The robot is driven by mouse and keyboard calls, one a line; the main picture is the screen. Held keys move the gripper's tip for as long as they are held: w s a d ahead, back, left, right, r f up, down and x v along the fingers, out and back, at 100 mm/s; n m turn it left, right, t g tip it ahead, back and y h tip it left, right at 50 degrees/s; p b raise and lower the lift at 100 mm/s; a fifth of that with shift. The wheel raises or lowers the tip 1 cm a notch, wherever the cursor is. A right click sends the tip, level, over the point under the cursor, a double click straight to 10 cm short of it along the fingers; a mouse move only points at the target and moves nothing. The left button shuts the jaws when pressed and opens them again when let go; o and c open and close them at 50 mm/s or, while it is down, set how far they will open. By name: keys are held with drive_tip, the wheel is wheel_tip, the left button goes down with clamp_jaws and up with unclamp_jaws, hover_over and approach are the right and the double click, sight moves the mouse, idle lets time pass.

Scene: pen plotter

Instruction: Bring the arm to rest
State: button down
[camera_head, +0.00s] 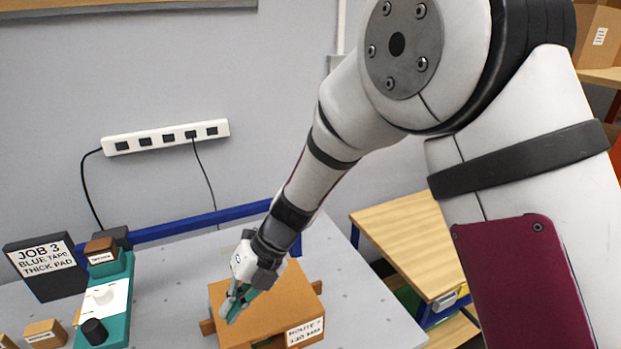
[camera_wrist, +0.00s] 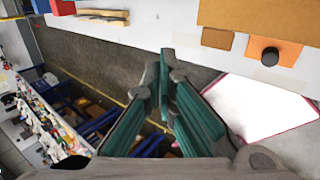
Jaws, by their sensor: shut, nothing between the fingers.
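My arm reaches down from the upper right in the head view. My gripper (camera_head: 232,308) has teal fingers and points down in front of an orange-brown box (camera_head: 262,308) with a printed label. I cannot tell whether the fingers touch the box. In the wrist view my gripper (camera_wrist: 165,75) shows its teal pads converging, with nothing held between them. Past the fingers lie dark floor and the edge of a pale surface.
A teal device (camera_head: 103,300) with a black knob and a dark "JOB 3" sign (camera_head: 45,262) stand left on the grey table (camera_head: 375,325). A wooden-topped unit (camera_head: 410,240) stands right. The wrist view shows a white sheet (camera_wrist: 255,105) and an orange block (camera_wrist: 250,48).

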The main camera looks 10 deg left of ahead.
drive_tip(key=w+d+r+n+t+h, duration=0.15)
drive_tip(key=d+r+n+t, duration=0.25)
drive_tip(key=d+r+n, duration=1.25)
drive_tip(key=s+d+r+n+t+h, duration=0.1)
drive_tip(key=s+d+n, duration=0.2)
drive_tip(key=d, duration=0.4)
drive_tip(key=s+d+r+n+t+h+b, duration=0.1)
drive_tip(key=s+d+n, duration=0.3)
drive_tip(key=d, duration=0.4)
drive_tip(key=s+d+r+n+t+h, duration=0.2)
drive_tip(key=s+d+r+n+t, duration=0.1)
drive_tip(key=d+n, duration=0.3)
drive_tip(key=shift+s+d+h+b, duration=0.15)
drive_tip(key=shift+d+h+b, duration=0.2)
drive_tip(key=shift+d, duration=0.35)
drive_tip(key=shift+a, duration=0.1)
